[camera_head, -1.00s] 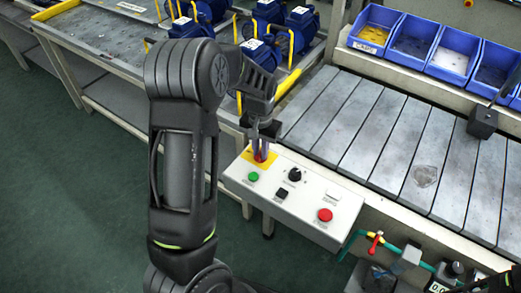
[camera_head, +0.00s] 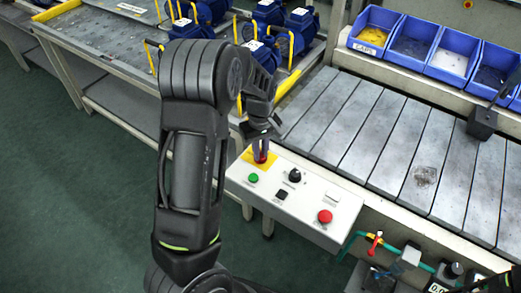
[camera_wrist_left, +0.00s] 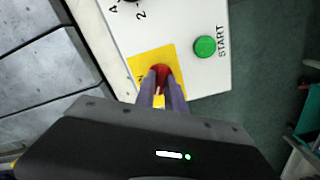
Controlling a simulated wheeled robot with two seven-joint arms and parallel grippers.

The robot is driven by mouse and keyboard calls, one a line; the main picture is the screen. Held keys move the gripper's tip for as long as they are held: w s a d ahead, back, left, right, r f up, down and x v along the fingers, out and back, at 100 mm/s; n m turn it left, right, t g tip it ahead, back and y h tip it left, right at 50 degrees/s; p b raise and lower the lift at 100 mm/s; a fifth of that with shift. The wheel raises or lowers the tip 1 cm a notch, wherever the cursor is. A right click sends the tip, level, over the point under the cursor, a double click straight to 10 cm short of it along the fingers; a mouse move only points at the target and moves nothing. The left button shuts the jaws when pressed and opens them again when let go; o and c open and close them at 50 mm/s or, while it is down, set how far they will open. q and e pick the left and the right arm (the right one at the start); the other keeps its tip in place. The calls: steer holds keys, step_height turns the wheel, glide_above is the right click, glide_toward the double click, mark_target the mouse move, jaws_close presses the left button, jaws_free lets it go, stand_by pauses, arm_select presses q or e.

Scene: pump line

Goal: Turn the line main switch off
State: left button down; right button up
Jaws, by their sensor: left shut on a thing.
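The white control box (camera_head: 300,217) stands at the front edge of the conveyor. Its main switch is a red knob (camera_head: 261,157) on a yellow plate (camera_head: 249,157) at the box's left end; the red knob (camera_wrist_left: 161,72) and yellow plate (camera_wrist_left: 143,61) also show in the left wrist view. My left gripper (camera_head: 261,148) points down over the plate, and its fingers (camera_wrist_left: 160,85) are shut on the red knob, hiding part of it. My right gripper is not in view.
Beside the knob are a green START button (camera_head: 253,177), a black selector (camera_head: 295,174) and a red button (camera_head: 325,216). Blue bins (camera_head: 410,40) line the back of the conveyor (camera_head: 400,140). Blue pumps (camera_head: 262,55) stand on the left bench.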

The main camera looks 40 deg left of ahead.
arm_select(q)
steer(key=n+p, duration=0.1)
steer(key=n, duration=0.5)
steer(key=shift+p, duration=0.4)
steer(key=c, duration=1.4)
jaws_free()
steer(key=shift+r, duration=0.1)
step_height(320, 180, up, 8)
steer(key=shift+f+b, duration=0.2)
steer(key=shift+b, duration=0.1)
